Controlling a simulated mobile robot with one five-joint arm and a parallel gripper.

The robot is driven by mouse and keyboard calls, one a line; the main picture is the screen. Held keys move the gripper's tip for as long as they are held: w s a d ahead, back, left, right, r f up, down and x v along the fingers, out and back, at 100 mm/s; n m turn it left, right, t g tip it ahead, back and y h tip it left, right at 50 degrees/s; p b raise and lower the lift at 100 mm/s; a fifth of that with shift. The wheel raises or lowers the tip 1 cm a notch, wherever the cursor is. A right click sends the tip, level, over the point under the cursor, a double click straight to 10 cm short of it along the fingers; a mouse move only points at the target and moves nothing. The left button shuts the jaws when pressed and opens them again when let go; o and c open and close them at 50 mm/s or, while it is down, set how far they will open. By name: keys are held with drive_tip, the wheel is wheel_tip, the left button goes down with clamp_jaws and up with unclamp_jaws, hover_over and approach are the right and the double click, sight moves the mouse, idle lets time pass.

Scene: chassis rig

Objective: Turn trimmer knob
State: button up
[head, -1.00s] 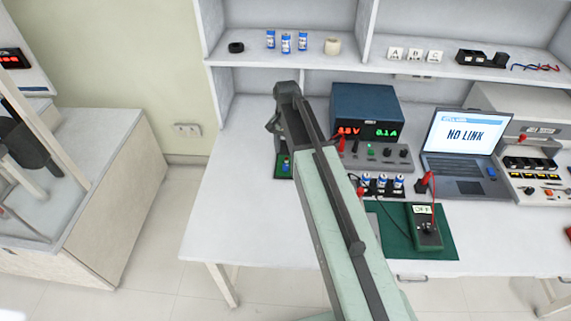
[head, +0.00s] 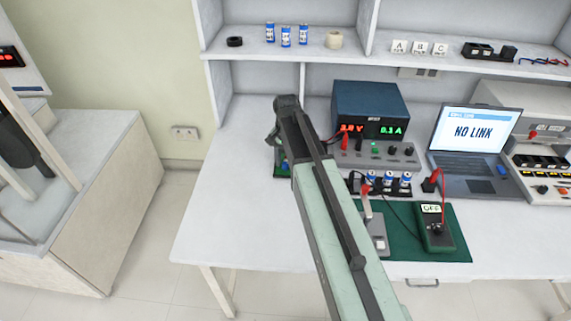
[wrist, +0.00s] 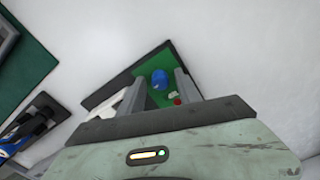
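The trimmer knob is a blue round knob (wrist: 159,77) on a small green board (wrist: 150,64) with a dark border, seen in the wrist view. My gripper (wrist: 160,82) is open, with one finger on each side of the knob in that view. I cannot tell how high the fingertips are above the board, and no contact is clear. In the head view, my gripper (head: 277,138) hangs over the left part of the bench. The green board (head: 282,170) shows below it there, partly hidden by my arm.
A power supply (head: 369,110) with lit digits stands behind my arm to the right. A laptop (head: 470,150) reading NO LINK is farther right. A meter (head: 435,230) reading OFF lies on a green mat (head: 400,247). The bench's left end (head: 225,200) is clear.

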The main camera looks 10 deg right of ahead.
sight(286, 164)
clamp_jaws()
drive_tip(key=shift+n, duration=1.3)
drive_tip(key=shift+o, duration=1.6)
unclamp_jaws()
wheel_tip(286, 164, up, 8)
drive_tip(key=p, duration=0.8)
drive_tip(key=shift+f, duration=0.1)
